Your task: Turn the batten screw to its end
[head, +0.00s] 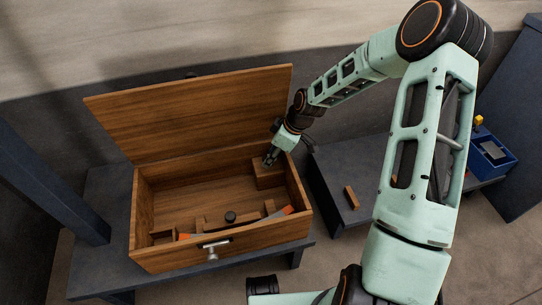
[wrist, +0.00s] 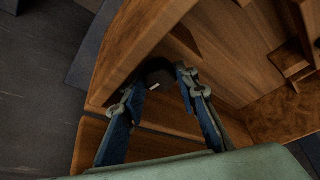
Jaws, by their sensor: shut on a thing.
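An open wooden chest (head: 165,254) stands on a dark bench in the head view. My gripper (head: 269,160) reaches down inside its back right corner, at a wooden block (head: 266,180). In the wrist view my gripper (wrist: 164,86) has its two fingers on either side of a dark round knob (wrist: 158,70) with a small pale mark, apparently the batten screw. The gripper is shut on it. The knob's lower part is hidden by wood and fingers. In the head view the fingers hide the knob.
The raised lid (head: 190,112) stands behind. A loose wooden block (head: 351,197) lies on the right-hand bench. A blue bin (head: 490,158) is farther right.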

